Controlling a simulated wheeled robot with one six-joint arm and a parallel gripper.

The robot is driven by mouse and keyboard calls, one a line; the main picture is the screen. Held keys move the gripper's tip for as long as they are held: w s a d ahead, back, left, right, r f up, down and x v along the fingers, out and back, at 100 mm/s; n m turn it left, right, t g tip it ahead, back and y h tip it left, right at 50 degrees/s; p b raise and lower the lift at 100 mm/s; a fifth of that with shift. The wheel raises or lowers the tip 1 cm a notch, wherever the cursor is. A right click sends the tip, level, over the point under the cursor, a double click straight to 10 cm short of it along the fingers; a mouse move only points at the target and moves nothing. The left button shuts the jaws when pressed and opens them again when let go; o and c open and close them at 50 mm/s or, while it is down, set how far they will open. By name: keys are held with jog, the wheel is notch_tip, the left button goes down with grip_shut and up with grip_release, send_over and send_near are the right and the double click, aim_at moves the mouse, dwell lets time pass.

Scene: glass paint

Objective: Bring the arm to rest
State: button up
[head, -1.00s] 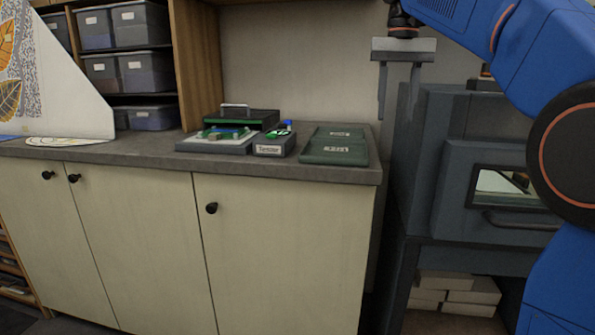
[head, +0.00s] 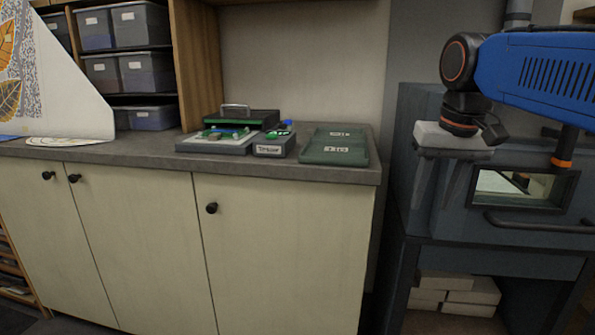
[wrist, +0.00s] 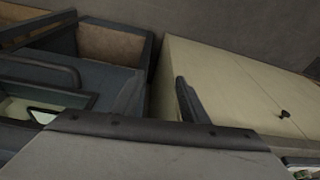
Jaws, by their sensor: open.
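My gripper (head: 434,200) hangs in front of the dark grey kiln-like cabinet at the right of the head view. Its two fingers point down, stand apart and hold nothing. In the wrist view, the fingers (wrist: 157,92) spread at either side of the gap between the grey cabinet and the pale cupboard. My blue arm reaches in from the right edge of the head view.
The grey cabinet (head: 540,222) has a window and a handle, with pale bricks (head: 470,291) stacked below. The worktop (head: 110,152) carries a green-topped tray (head: 215,146), a small labelled box (head: 270,149) and dark green flat panels (head: 333,155). The space before the cupboards looks clear.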

jog(key=s+d+f+t, duration=0.1)
jog(key=s+f, duration=0.6)
jog(key=f, duration=0.4)
jog(key=s+d+f+n+t, duration=0.1)
jog(key=s+f, duration=0.7)
jog(key=f, duration=0.4)
jog(key=shift+d, duration=0.15)
jog(key=shift+s, duration=0.1)
